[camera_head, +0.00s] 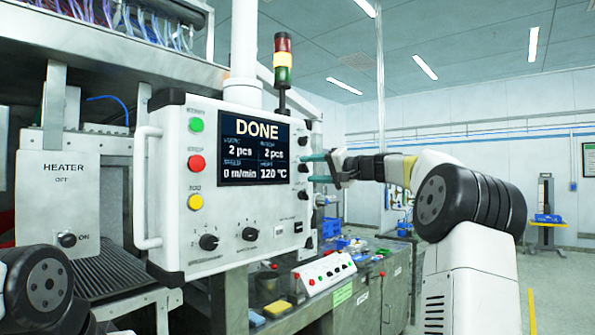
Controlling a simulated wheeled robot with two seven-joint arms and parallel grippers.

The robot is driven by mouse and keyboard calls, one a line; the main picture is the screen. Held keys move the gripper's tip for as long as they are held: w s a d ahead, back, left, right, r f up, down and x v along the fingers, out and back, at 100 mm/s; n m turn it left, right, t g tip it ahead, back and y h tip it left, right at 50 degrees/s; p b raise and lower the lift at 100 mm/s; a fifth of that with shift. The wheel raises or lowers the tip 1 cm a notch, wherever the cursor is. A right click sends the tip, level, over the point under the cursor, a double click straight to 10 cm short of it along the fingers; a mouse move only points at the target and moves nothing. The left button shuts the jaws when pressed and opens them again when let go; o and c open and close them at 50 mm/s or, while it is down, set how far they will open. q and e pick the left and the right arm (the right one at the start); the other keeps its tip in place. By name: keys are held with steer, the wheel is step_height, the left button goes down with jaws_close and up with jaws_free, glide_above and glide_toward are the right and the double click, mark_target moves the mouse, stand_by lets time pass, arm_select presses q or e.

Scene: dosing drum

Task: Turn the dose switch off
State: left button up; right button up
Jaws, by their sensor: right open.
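A white control panel (175,245) fills the middle of the view. Its screen (254,147) reads DONE, 2 pcs twice, 0 m/min and 120 °C. Black rotary knobs (209,242) sit below the screen, and small dark controls (309,243) line its right side. I cannot tell which control is the dose switch; the labels are too small. My right gripper (314,168) is open and empty, its greenish fingertips pointing left at the panel's right side. I cannot tell whether they touch it. My left gripper is out of view; only part of my left arm shows at lower left.
A heater box (64,190) with an ON knob is at left, beside the panel's white handle (148,190). A small white button box (325,272) and coloured items stand on the bench below. A signal tower (283,60) rises behind. The floor at right is open.

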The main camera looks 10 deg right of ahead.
steer(key=v, duration=0.6)
steer(key=shift+s+d, duration=0.2)
steer(key=shift+s, duration=0.15)
steer(key=s+a+f+n+g+h, duration=0.2)
steer(key=s+a+f+g+h, duration=0.3)
steer(key=s+a+f, duration=0.95)
steer(key=s+d+f+n+g+h, duration=0.1)
steer(key=s+f+h, duration=0.1)
steer(key=s+f, duration=0.7)
steer(key=s+d+f+n+g+h, duration=0.1)
steer(key=s+f+g, duration=0.1)
steer(key=s+f, duration=0.6)
steer(key=s, duration=0.6)
steer(key=shift+f+n+h, duration=0.4)
